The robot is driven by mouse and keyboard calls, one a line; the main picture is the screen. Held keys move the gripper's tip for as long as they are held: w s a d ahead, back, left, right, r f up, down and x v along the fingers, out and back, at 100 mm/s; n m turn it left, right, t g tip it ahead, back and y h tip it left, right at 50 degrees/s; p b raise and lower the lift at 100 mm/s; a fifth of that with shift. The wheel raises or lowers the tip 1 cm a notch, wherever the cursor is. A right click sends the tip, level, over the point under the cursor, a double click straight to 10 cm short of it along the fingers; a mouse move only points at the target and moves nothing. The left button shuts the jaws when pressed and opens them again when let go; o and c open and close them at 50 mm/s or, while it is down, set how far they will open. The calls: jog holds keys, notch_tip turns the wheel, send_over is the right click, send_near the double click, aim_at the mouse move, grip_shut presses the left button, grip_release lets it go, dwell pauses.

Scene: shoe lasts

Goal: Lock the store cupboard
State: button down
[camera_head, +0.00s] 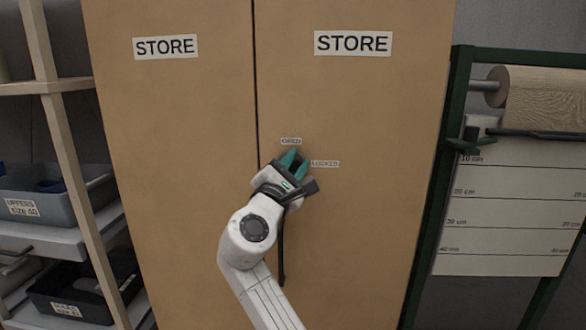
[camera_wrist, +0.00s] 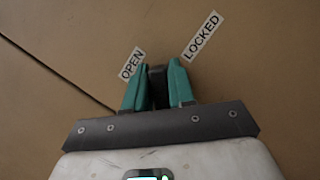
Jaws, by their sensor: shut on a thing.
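The store cupboard (camera_head: 170,130) is a tall tan cabinet with two closed doors, each with a STORE sign. My gripper (camera_head: 293,160) is at the right door, close to the middle seam. In the wrist view, my gripper (camera_wrist: 158,88) has its two teal fingers shut on a small dark latch knob (camera_wrist: 157,76). An OPEN label (camera_wrist: 131,63) lies by the left finger and a LOCKED label (camera_wrist: 201,36) beyond the right one. The fingers hide most of the knob, so I cannot tell which label it points to.
A dark vertical door handle (camera_head: 282,262) hangs below my gripper, partly behind my arm. A shelf with grey and black bins (camera_head: 40,207) stands at left. A green-framed rack (camera_head: 457,110) with a paper roll (camera_head: 540,97) stands at right.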

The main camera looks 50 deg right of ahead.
jog(key=m, duration=0.1)
jog(key=m+g, duration=0.1)
jog(key=m, duration=0.1)
jog(key=m+g, duration=0.1)
jog(key=m, duration=0.1)
jog(key=shift+s+d+f+y, duration=0.1)
jog(key=shift+f+y, duration=0.15)
jog(key=shift+y, duration=0.15)
jog(key=m, duration=0.1)
jog(key=m+g+y, duration=0.1)
jog(key=m, duration=0.2)
jog(key=shift+s+f, duration=0.1)
jog(key=shift+f, duration=0.2)
jog(key=shift+d+f+m+y, duration=0.1)
jog(key=shift+m+y, duration=0.2)
jog(key=shift+m, duration=0.1)
jog(key=c, duration=1.1)
grip_release()
jog(key=shift+o, duration=0.3)
jog(key=b+v, duration=0.1)
jog(key=v, duration=1)
